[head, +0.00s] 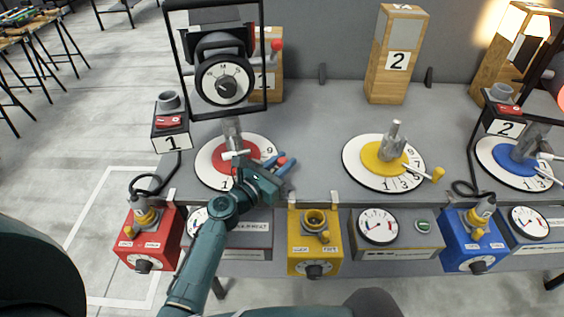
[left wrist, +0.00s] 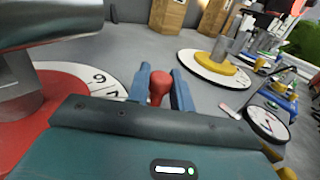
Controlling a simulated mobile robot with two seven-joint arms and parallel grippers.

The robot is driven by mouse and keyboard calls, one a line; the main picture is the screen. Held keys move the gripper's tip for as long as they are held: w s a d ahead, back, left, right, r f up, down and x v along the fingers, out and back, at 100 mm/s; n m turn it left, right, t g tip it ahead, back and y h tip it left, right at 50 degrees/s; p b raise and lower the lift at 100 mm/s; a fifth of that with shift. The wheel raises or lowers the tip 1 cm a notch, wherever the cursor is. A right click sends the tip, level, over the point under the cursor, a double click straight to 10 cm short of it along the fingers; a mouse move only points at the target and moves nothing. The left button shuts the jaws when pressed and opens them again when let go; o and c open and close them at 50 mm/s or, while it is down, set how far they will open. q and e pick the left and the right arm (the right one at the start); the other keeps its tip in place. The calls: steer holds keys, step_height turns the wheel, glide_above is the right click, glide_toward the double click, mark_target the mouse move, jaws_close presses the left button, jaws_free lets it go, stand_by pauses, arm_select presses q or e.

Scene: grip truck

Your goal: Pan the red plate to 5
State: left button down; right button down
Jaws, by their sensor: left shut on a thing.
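The red plate (head: 219,158) is a red disc on a white numbered dial (head: 207,171) at the left of the bench. A grey post stands at its middle. In the left wrist view the red plate (left wrist: 22,132) and its dial (left wrist: 75,82) are at the left, with 9 and 7 readable. My left gripper (head: 281,168) is at the dial's right side. Its blue fingers (left wrist: 161,92) are shut on a red knob (left wrist: 159,84). The arm and gripper cover part of the dial, and I cannot tell which number the plate is set to.
A yellow plate (head: 383,158) on a dial is in the middle, and a blue plate (head: 515,157) at the right. A framed camera (head: 222,80) stands behind the red plate. Red (head: 150,240), yellow (head: 314,245) and blue boxes (head: 475,240) line the front.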

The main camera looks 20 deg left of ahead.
arm_select(q)
steer(key=s+m+h, duration=0.1)
steer(key=s+m+g+h, duration=0.1)
steer(key=shift+s+a+f+g+h, duration=0.1)
steer(key=shift+s+a+g+h, duration=0.05)
steer(key=shift+a+g+h, duration=0.2)
steer(key=shift+s+a+m+g+h+b, duration=0.25)
steer(key=shift+s+m+g+h+b, duration=0.1)
steer(key=shift+s+m+h, duration=0.25)
steer(key=c, duration=1.2)
jaws_free()
steer(key=shift+c, duration=0.2)
steer(key=b+v, duration=0.1)
steer(key=v, duration=1)
steer(key=shift+s+a+b, duration=0.25)
steer(key=shift+s+b, duration=0.05)
steer(key=shift+s+a, duration=0.4)
steer(key=shift+s, duration=0.15)
